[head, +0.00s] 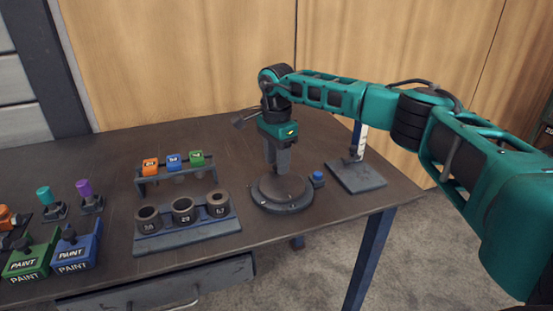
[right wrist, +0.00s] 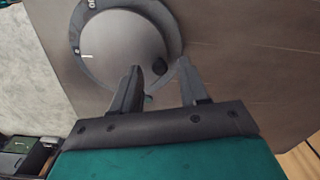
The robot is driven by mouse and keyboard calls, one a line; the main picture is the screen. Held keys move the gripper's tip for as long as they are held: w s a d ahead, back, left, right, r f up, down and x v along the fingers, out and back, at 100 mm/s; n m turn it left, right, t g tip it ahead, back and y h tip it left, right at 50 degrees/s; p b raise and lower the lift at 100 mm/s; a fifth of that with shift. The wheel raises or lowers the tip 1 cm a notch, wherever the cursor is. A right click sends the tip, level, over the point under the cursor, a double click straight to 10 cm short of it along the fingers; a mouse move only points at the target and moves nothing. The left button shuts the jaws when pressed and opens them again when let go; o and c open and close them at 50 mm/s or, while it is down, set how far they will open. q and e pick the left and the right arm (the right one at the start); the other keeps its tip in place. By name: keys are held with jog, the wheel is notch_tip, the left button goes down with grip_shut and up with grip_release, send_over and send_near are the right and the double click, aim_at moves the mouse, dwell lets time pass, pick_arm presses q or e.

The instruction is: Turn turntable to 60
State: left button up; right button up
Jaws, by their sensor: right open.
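The turntable (head: 275,194) is a dark round disc on a wider base near the right part of the table. In the right wrist view, the turntable (right wrist: 118,40) shows a white line at the left of its disc, a white marking on the outer ring at the top, and a dark knob (right wrist: 158,66) near its rim. My right gripper (head: 277,168) points down over the turntable. In the right wrist view its open fingers (right wrist: 160,67) lie on either side of the knob; I cannot tell whether they touch it. My left gripper is out of view.
A blue button (head: 318,177) and a dark plate with a post (head: 357,177) stand right of the turntable. Left are a rack with coloured tags (head: 172,166), a holder with numbered rings (head: 186,232) and paint boxes (head: 75,246). The table's front edge is close.

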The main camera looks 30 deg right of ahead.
grip_shut()
dwell(0.4)
